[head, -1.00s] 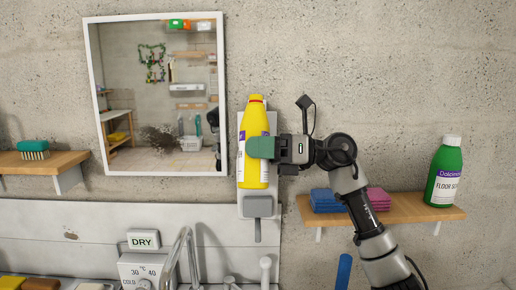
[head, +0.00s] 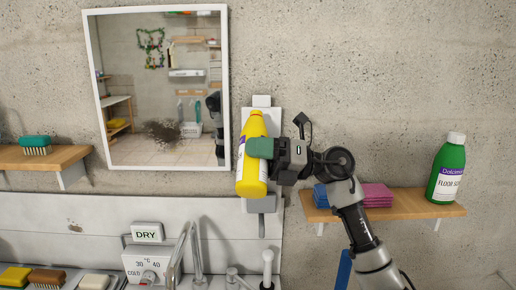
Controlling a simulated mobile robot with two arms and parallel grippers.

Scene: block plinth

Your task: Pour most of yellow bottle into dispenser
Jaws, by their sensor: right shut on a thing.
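The yellow bottle (head: 253,165) is held in front of the wall dispenser (head: 263,205). My right gripper (head: 262,148), with green finger pads, is shut on its upper part from the right. The bottle is tilted: its base is toward me and its neck leans away toward the dispenser. Its orange top is small, and I cannot tell whether it is capped or whether any liquid flows. The dispenser is a pale wall plate with a grey box low down; the bottle hides its middle. My left gripper is not in view.
A white-framed mirror (head: 226,60) hangs just left of the bottle. A wooden shelf (head: 408,206) at right holds a green floor-soap bottle (head: 447,170) and folded cloths (head: 376,195). Taps (head: 197,255) and a dial panel stand below. A left shelf (head: 40,160) holds a brush.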

